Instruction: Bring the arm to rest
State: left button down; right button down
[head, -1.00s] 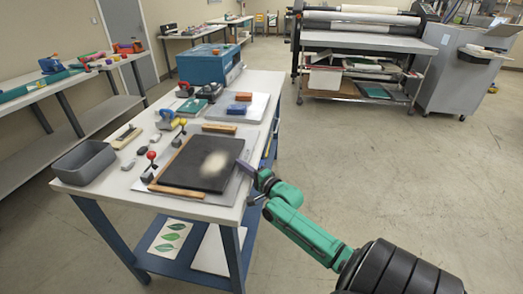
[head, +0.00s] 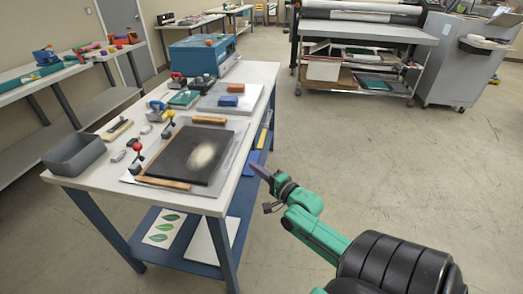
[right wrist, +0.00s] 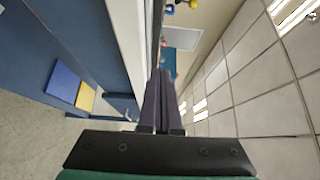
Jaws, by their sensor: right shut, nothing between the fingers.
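My right gripper (head: 262,172) is on its green arm, off the right edge of the white-topped workbench (head: 85,181), over open floor. Its dark fingers are together and empty; in the right wrist view the two fingers (right wrist: 159,105) lie side by side with nothing between them. The finger tips point toward the bench edge in the head view. My left gripper is in neither view.
On the bench are a black slab (head: 185,165) with a pale patch, wooden bars, a grey bin (head: 73,154) and a blue box (head: 197,57). A laminator (head: 365,40) and a grey cabinet (head: 460,65) stand behind. Floor at right is clear.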

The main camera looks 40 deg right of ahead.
jog(key=shift+s, duration=1.25)
jog(key=s+f+n+g, duration=0.3)
jog(key=s+f, duration=0.1)
jog(key=f, duration=0.6)
jog(key=s+a+f+n+g, duration=0.15)
jog(key=s+f, duration=0.25)
jog(key=f, duration=0.6)
jog(key=s+f+n+g, duration=0.3)
jog(key=f+g, duration=0.1)
jog(key=f, duration=0.6)
jog(key=s+a+f+n+g, duration=0.4)
jog(key=s+a+f+n, duration=0.2)
jog(key=s+f, duration=0.3)
jog(key=s+a+f+n+g, duration=0.4)
jog(key=s+a+f+n, duration=0.2)
jog(key=s, duration=0.9)
notch_tip(320, 180, down, 3)
jog(key=shift+a+r+n, duration=0.15)
jog(key=shift+a+n, duration=0.15)
jog(key=shift+n, duration=0.35)
